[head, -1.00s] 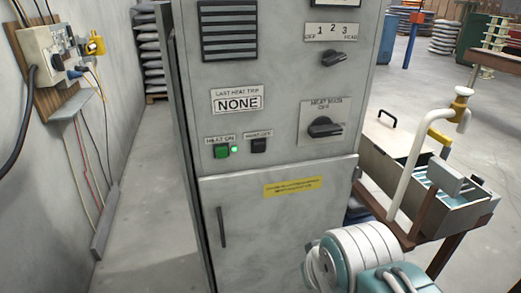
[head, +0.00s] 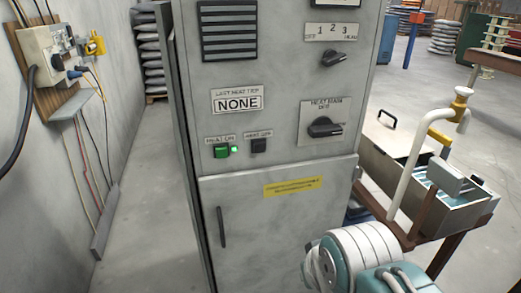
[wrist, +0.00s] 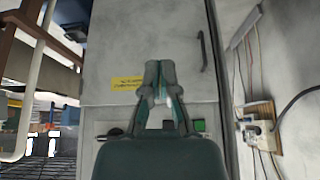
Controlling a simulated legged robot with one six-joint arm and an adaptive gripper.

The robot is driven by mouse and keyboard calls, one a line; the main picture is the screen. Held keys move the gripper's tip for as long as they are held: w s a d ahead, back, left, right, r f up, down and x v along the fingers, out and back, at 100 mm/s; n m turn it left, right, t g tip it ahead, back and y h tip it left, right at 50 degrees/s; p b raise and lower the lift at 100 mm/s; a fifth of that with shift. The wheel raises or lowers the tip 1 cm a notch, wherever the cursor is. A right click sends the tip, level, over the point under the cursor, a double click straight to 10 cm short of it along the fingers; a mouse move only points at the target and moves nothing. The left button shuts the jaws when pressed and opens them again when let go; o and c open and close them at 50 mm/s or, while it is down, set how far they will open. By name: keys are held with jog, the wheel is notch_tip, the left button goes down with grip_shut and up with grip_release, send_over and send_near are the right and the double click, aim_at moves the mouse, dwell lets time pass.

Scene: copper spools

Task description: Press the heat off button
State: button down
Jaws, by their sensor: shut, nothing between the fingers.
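The heat off button (head: 258,145) is a small black square on the grey cabinet's panel, under a small label. My gripper (wrist: 160,65) shows in the wrist view, where the cabinet appears upside down. Its fingers are shut and empty, in front of the cabinet. I cannot tell the gap to the panel.
A dark heat main knob (head: 325,127) is right of the buttons. The cabinet door has a dark handle (head: 221,227) and a yellow label (head: 293,187). A metal tray (head: 450,210) and white pipe (head: 405,170) stand close on the right. The floor left of the cabinet is clear.

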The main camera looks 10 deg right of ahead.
aim_at(264, 152)
jog(key=w+r+m+t+y, duration=0.1)
jog(key=w+m, duration=0.4)
jog(key=w, duration=0.6)
jog(key=w+r+m+t+y, duration=0.2)
jog(key=w+m, duration=0.3)
jog(key=w, duration=0.6)
jog(key=shift+r+m+y, duration=0.3)
jog(key=shift+r+y, duration=0.3)
jog(key=shift+r, duration=0.3)
jog(key=shift+w+a, duration=0.1)
jog(key=w, duration=0.8)
jog(key=shift+w+a, duration=0.2)
jog(key=shift+w, duration=0.15)
jog(key=shift+w, duration=0.35)
